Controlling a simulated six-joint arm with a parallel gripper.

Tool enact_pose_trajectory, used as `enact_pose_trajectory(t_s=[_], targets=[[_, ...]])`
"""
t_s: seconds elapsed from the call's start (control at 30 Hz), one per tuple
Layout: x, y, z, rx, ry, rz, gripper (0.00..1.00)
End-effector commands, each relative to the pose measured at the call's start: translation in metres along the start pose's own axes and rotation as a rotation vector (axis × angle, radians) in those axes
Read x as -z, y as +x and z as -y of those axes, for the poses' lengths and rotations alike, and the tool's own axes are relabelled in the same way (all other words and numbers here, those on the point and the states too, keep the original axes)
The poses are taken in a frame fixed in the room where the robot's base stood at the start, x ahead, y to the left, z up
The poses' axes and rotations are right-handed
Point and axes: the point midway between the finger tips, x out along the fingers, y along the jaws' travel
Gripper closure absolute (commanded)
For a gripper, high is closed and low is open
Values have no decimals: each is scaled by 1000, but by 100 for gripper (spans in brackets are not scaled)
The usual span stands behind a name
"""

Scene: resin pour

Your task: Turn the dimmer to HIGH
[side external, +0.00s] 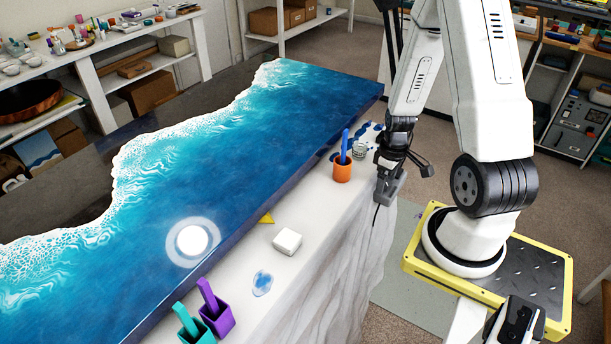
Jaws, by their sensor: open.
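I cannot make out a dimmer with a dial or a HIGH mark. A small white block (287,241) lies on the pale counter in front of the blue resin slab; whether it is the dimmer I cannot tell. My gripper (386,196) hangs at the right edge of the counter, pointing down, beside the orange cup. It is open and I see nothing between its fingers, which are small and dark here. The gripper is apart from the white block, to its upper right.
The blue-and-white resin slab (255,140) fills the counter's far side, with a bright round spot (192,239) on it. An orange cup (342,170) holds a blue stick. Purple (217,318) and teal (196,333) cups stand at the front. A blue spill (262,283) lies between.

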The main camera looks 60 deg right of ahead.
Motion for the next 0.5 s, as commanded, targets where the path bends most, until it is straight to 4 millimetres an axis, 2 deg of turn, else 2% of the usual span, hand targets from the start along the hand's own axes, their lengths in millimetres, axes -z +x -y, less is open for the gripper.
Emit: enact_pose_trajectory(t_s=[0.17, 0.27, 0.43, 0.5], targets=[[0, 0, 0, 0, 0, 0, 16], [0, 0, 0, 0, 0, 0, 44], [0, 0, 0, 0, 0, 0, 98], [0, 0, 0, 0, 0, 0, 100]])
